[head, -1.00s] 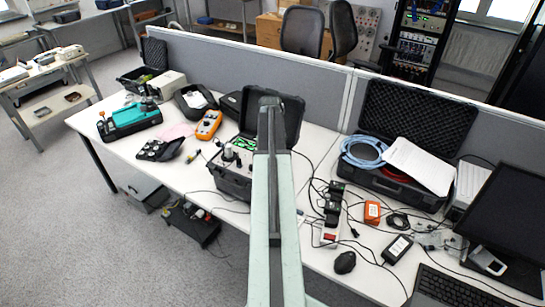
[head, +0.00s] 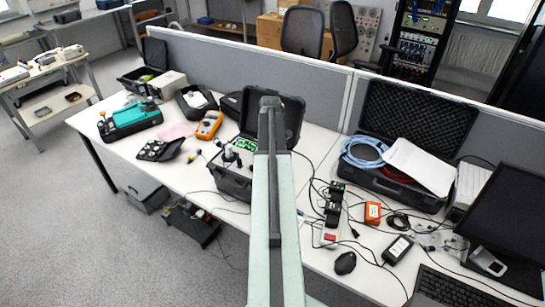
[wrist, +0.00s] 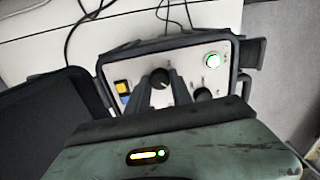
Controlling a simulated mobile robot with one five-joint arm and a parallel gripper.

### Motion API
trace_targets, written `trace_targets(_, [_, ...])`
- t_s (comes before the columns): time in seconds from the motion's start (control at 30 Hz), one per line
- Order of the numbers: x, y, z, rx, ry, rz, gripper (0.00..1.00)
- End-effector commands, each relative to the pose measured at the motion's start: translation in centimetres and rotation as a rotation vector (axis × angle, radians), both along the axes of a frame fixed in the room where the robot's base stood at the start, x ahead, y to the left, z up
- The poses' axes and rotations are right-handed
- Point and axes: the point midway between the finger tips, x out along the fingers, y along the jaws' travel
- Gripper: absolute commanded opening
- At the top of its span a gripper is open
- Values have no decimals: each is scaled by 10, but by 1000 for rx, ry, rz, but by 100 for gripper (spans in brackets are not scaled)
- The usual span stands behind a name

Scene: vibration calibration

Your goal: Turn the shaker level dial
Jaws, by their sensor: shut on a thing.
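The open black calibrator case (head: 232,186) stands on the desk, partly behind my arm in the head view. In the wrist view its light panel (wrist: 205,60) carries a black dial (wrist: 159,77), a second black knob (wrist: 203,94), a lit green round button (wrist: 211,60) and a yellow square switch (wrist: 123,87). My gripper (wrist: 160,80) has its fingers on both sides of the black dial and is shut on it. The panel labels are too small to read. My fingers and wrist hide the lower panel.
An orange meter (head: 209,125) and a black case with blue cable (head: 362,152) stand nearby on the desk. Loose cables and power adapters (head: 398,249) lie to the right. A grey partition (head: 240,75) runs behind.

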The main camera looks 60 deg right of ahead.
Motion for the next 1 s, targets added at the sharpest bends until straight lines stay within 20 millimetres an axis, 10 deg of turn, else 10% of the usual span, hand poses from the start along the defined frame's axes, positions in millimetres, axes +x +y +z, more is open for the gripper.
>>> trace_targets(0.07, [2,5,-1,12,-2,3,0])
trace_targets(0.1, [2,5,-1,12,-2,3,29])
trace_targets(0.2, [2,5,-1,10,-2,2,48])
trace_targets(0.57, [0,2,4,5,-1,0,48])
trace_targets(1.0, [0,2,74,7,-1,0,48])
